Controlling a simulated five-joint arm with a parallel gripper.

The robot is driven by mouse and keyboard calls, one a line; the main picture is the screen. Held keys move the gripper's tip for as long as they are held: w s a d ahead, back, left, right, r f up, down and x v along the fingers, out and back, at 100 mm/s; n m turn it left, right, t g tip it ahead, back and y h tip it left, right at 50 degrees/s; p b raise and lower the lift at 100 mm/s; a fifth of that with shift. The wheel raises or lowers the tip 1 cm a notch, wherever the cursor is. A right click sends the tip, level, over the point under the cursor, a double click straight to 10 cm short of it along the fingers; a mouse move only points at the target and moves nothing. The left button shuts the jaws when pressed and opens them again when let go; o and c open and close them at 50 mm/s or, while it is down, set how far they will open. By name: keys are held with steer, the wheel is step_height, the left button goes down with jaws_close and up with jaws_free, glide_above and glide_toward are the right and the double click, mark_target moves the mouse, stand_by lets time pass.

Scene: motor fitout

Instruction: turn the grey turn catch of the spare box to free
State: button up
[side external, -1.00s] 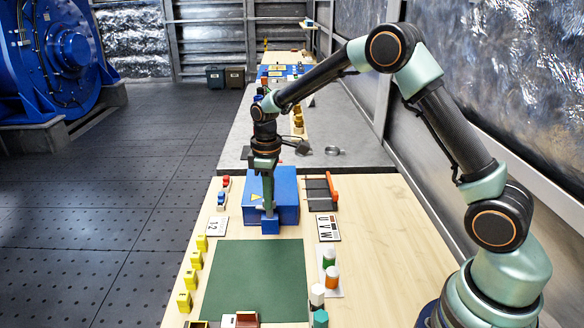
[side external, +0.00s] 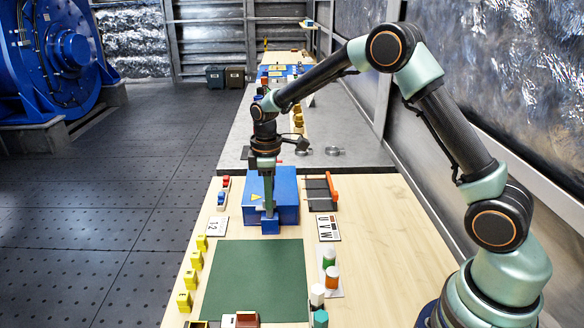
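A blue box (side external: 286,200) with a yellow warning triangle stands on the wooden bench, beyond the green mat. A smaller blue block (side external: 270,227) sticks out at its front. My gripper (side external: 268,211) points straight down at the front of the box, just above this block. The fingers are small and seen edge-on, so I cannot tell whether they are open or shut on anything. A small grey patch shows at the fingertips. I cannot make out the grey turn catch or which way it points; the gripper covers that spot.
A green mat (side external: 258,281) lies in front of the box. Yellow lettered blocks (side external: 190,282) stand left. A U V W card (side external: 328,228), a dark rack with an orange handle (side external: 333,190) and coloured cylinders (side external: 332,277) stand right. The bench's right side is clear.

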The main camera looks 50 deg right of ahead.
steer(key=shift+o, duration=1.2)
steer(key=shift+r, duration=0.1)
step_height(320, 180, up, 12)
